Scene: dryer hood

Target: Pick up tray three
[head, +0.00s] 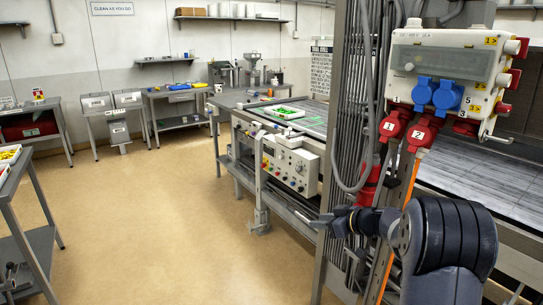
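A white tray (283,112) with green contents sits on the belt end of the grey machine, beyond the control box. Another shallow white tray (9,153) with yellow contents is cut off by the left edge, on a side table. I cannot read a number on either, so I cannot tell which is tray three. My arm crosses the lower right, and its end with my gripper (328,220) points left in front of the machine's frame, far from both trays. The fingers are small and dark; I cannot tell whether they are open.
An electrical box (447,75) with blue and red sockets hangs close on the right, beside cables and a metal post. The machine's control box (291,165) juts toward the aisle. The tan floor (155,225) at left centre is clear. Workbenches line the back wall.

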